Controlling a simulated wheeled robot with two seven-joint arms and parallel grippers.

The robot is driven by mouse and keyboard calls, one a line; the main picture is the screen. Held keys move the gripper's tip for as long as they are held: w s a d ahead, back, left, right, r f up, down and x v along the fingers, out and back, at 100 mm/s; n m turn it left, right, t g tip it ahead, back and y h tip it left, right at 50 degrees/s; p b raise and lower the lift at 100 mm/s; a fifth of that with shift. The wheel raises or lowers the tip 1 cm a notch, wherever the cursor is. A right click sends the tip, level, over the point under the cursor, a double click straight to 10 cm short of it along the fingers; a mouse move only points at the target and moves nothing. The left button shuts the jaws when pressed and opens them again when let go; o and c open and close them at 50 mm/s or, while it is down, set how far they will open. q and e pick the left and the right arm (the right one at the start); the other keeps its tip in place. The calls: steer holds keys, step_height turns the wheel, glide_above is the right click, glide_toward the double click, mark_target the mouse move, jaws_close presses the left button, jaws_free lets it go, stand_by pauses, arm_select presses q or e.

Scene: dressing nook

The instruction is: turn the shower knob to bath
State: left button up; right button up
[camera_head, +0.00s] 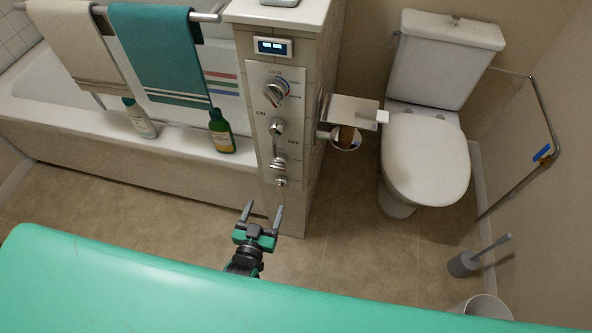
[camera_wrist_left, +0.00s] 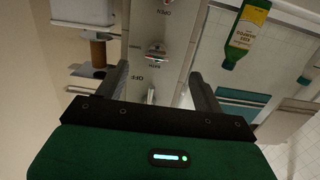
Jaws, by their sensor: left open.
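A tiled pillar carries a pale control panel (camera_head: 278,105) with several metal controls in a column. The top round dial (camera_head: 274,90) has blue and red marks. A middle knob (camera_head: 277,127) sits between the words ON and OFF. A lower knob (camera_head: 279,162) is below it, with a small fitting (camera_head: 281,181) under that. My left gripper (camera_head: 262,212) is open and empty, in front of the panel's lower end, apart from the knobs. The left wrist view shows the panel (camera_wrist_left: 163,30) upside down between its fingers (camera_wrist_left: 160,88). My right gripper is not in view.
A bathtub (camera_head: 75,117) with a green bottle (camera_head: 221,132), a white bottle (camera_head: 139,119) and towels is on the left. A paper holder (camera_head: 352,110) juts out right of the pillar, near the toilet (camera_head: 425,155). A green surface (camera_head: 150,290) fills the front.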

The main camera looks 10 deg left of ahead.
mark_target(277, 168)
arm_select(q)
steer(key=shift+t, duration=0.3)
steer(key=w, duration=0.4)
steer(key=w+r, duration=0.1)
steer(key=w, duration=0.4)
steer(key=w+r, duration=0.1)
steer(key=w, duration=0.4)
steer(key=shift+w+d+r+p, duration=0.15)
steer(key=shift+d+p, duration=0.15)
steer(key=shift+d, duration=0.1)
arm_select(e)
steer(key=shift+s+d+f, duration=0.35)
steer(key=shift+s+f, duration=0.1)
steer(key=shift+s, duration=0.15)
arm_select(q)
steer(key=c, duration=1)
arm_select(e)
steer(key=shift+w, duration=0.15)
